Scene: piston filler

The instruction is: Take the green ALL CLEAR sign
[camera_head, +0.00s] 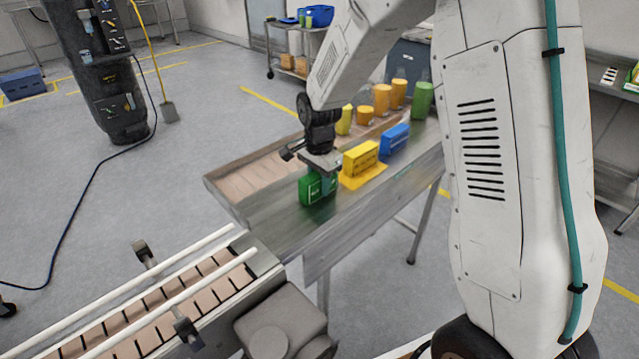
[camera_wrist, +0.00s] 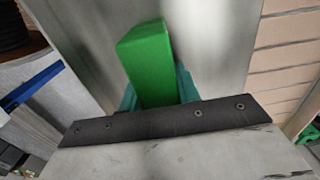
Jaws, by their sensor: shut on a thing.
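The green sign (camera_head: 312,188) is a small block with faint pale markings at the near end of the metal table in the head view. My gripper (camera_head: 325,172) is above it, pointing down, with its fingers around the sign's upper part. In the wrist view the green sign (camera_wrist: 150,62) sits between my teal fingers (camera_wrist: 158,92), which are shut on it. The sign's lower edge appears at or very near the table top; I cannot tell whether it touches.
A yellow block (camera_head: 360,157) on a yellow base and a blue block (camera_head: 394,142) stand farther along the table (camera_head: 290,225). Yellow, orange and green containers (camera_head: 382,98) stand behind. A conveyor with white rails (camera_head: 150,300) lies at the near left.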

